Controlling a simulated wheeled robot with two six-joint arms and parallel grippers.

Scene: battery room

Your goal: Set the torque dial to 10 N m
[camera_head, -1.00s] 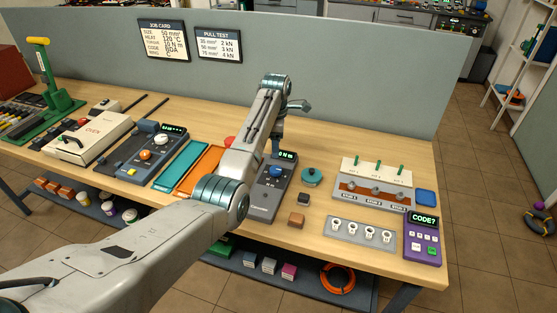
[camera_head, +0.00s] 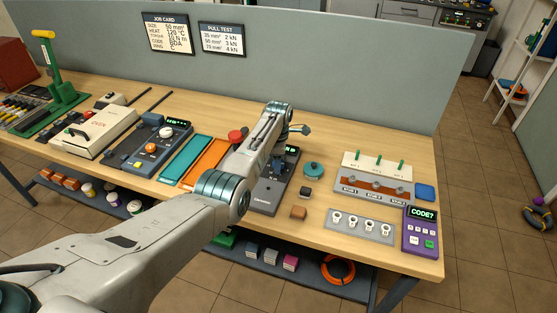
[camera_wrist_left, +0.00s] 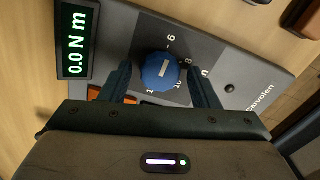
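The torque dial is a blue knob (camera_wrist_left: 161,72) with a pale pointer line, in the left wrist view. It sits on a grey unit (camera_wrist_left: 222,62) with printed numbers around the knob. The display (camera_wrist_left: 76,42) beside it reads 0.0 N m. My left gripper (camera_wrist_left: 158,68) is open, one dark finger on each side of the knob, with gaps visible; contact is not seen. In the head view the unit (camera_head: 266,194) is partly behind my left arm, and the knob is hidden. My right gripper is not in view.
The job card (camera_head: 168,33) hangs on the back panel and shows 10 N m. An orange tray (camera_head: 207,163) lies left of the unit. A teal round thing (camera_head: 313,169) and small blocks lie to its right. A purple keypad (camera_head: 421,231) stands at the right edge.

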